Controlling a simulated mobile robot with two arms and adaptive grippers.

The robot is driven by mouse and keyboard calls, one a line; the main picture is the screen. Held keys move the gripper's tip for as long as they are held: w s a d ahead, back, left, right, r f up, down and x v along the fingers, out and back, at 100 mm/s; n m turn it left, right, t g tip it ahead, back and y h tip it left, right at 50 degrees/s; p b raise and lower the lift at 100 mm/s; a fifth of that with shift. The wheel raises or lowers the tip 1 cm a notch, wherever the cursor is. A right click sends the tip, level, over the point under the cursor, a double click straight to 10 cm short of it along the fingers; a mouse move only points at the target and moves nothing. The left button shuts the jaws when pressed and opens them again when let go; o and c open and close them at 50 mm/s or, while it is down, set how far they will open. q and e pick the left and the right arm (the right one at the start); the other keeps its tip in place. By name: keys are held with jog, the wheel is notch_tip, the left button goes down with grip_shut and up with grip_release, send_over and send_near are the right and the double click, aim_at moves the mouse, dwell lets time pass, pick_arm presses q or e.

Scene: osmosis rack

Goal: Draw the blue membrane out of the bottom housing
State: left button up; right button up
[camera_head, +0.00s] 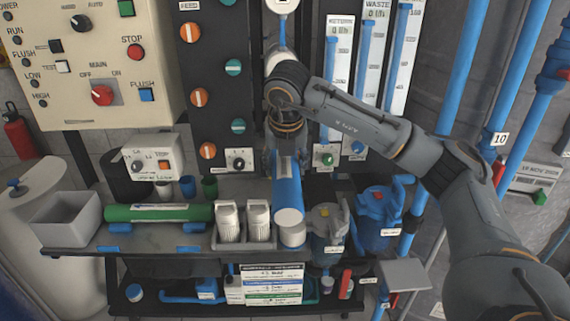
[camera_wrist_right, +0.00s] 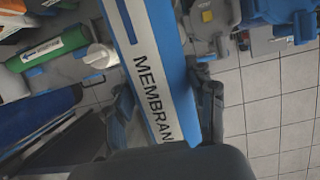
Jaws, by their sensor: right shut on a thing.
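The blue membrane (camera_head: 288,185) is a blue cylinder with a pale round end, hanging down from my right gripper (camera_head: 284,148) in the head view. In the right wrist view the membrane (camera_wrist_right: 150,60) shows a white strip lettered "MEMBRAN" and runs off the top edge. My right gripper is shut on it, with dark fingers on both sides. A white upright tube (camera_head: 281,58) stands behind my wrist on the dark panel; my arm hides its lower part. I cannot tell which part is the bottom housing or whether the membrane is still inside it. My left gripper is not in view.
A green cylinder (camera_head: 150,212) lies on the shelf at left, beside a grey bin (camera_head: 66,220). Grey (camera_head: 328,232) and blue (camera_head: 380,212) canisters stand close right. Blue pipes rise at right.

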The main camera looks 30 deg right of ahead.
aim_at(286, 171)
jog(key=shift+s+a+b, duration=0.3)
jog(key=shift+s+a, duration=0.25)
jog(key=shift+s, duration=0.35)
jog(key=shift+s+a+b, duration=0.25)
jog(key=shift+s+a, duration=0.25)
jog(key=shift+s, duration=0.35)
jog(key=shift+s+a, duration=0.1)
